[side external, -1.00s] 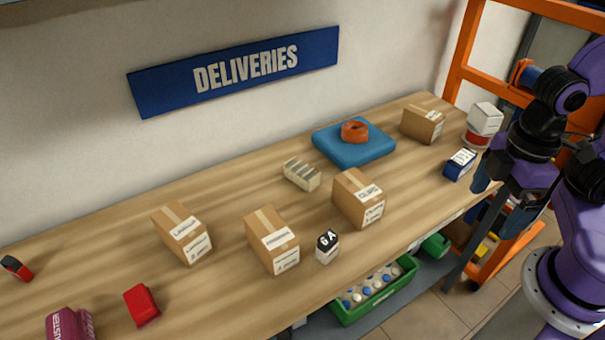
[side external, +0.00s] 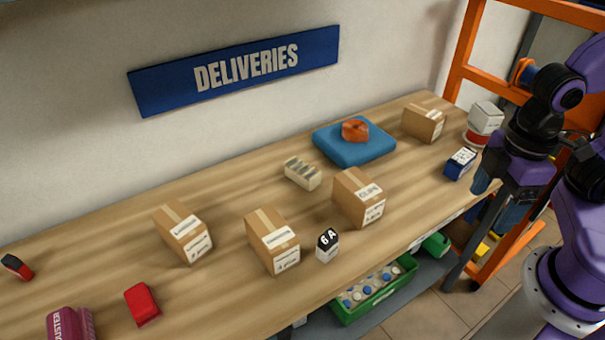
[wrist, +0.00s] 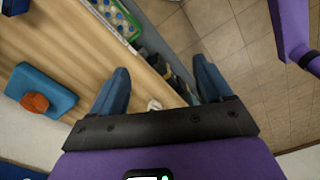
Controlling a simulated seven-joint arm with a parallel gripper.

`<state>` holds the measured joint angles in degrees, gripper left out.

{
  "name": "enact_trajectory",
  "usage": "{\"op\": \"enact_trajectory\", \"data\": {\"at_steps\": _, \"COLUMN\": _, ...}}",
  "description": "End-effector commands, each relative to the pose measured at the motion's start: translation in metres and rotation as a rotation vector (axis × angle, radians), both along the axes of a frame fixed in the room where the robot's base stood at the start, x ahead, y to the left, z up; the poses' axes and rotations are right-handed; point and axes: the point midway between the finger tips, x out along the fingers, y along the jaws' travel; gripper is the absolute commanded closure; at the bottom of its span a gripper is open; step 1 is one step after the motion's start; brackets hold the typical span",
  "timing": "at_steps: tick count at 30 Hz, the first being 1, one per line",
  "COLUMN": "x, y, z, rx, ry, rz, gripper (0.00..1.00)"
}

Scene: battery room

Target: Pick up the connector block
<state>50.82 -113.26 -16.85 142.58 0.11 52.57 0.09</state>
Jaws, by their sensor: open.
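The connector block (side external: 302,173) is most likely the small beige block with a row of dark slots. It lies on the wooden bench in the side view, left of the blue cushion and behind the cardboard boxes. I cannot make it out in the wrist view. My gripper (side external: 497,190) is at the right end of the bench, by its front edge, well apart from the block. In the wrist view my gripper (wrist: 160,86) shows two blue fingers spread wide with nothing held between them.
A blue cushion (side external: 335,148) bears an orange ring-shaped thing (side external: 355,130). Cardboard boxes (side external: 358,198) (side external: 272,241) and a "6 A" block (side external: 327,245) stand in front of the beige block. A blue-and-white box (side external: 460,163) stands near my gripper. A green crate (side external: 375,293) sits below.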

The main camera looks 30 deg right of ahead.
Motion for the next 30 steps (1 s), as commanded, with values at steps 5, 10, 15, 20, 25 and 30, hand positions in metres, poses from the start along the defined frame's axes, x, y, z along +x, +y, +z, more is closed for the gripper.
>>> {"op": "enact_trajectory", "data": {"at_steps": 5, "x": 0.034, "y": 0.026, "z": 0.009, "rx": -0.003, "ry": 0.002, "rz": -0.074, "gripper": 0.21}}
{"op": "enact_trajectory", "data": {"at_steps": 10, "x": 0.085, "y": 0.058, "z": 0.02, "rx": -0.007, "ry": 0.004, "rz": -0.182, "gripper": 0.21}}
{"op": "enact_trajectory", "data": {"at_steps": 15, "x": 0.139, "y": 0.086, "z": 0.026, "rx": -0.009, "ry": 0.007, "rz": -0.291, "gripper": 0.21}}
{"op": "enact_trajectory", "data": {"at_steps": 20, "x": 0.191, "y": 0.106, "z": 0.028, "rx": -0.013, "ry": 0.01, "rz": -0.392, "gripper": 0.21}}
{"op": "enact_trajectory", "data": {"at_steps": 25, "x": 0.245, "y": 0.12, "z": 0.027, "rx": -0.014, "ry": 0.013, "rz": -0.501, "gripper": 0.21}}
{"op": "enact_trajectory", "data": {"at_steps": 30, "x": 0.298, "y": 0.126, "z": 0.022, "rx": -0.017, "ry": 0.016, "rz": -0.61, "gripper": 0.21}}
